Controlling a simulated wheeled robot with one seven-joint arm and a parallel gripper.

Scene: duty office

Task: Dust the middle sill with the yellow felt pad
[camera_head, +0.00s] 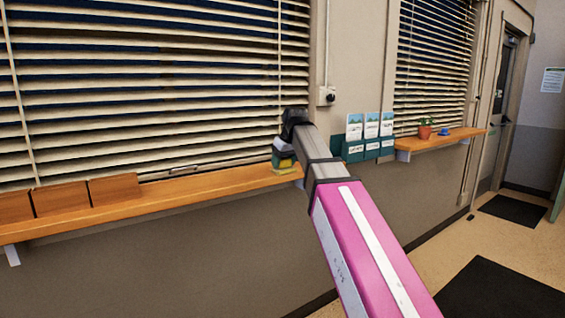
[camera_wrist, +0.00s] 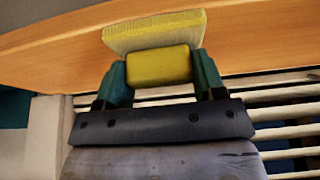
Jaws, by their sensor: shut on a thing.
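The yellow felt pad (camera_wrist: 155,31) has a yellow block-like grip and a paler, fibrous face. My gripper (camera_wrist: 160,72) is shut on this block, with a teal finger on each side. In the head view the pad (camera_head: 284,165) is small and partly hidden by my gripper (camera_head: 285,150). It is at the right end of the long wooden sill (camera_head: 190,188) under the large blinds. The sill (camera_wrist: 45,50) also shows behind the pad in the wrist view. The pad looks on or just above the wood; I cannot tell whether it touches.
Wooden boxes (camera_head: 60,198) stand on the sill's left part. A small metal object (camera_head: 183,168) is near its back, by the blinds (camera_head: 150,90). A teal leaflet rack (camera_head: 362,148) hangs right of my arm.

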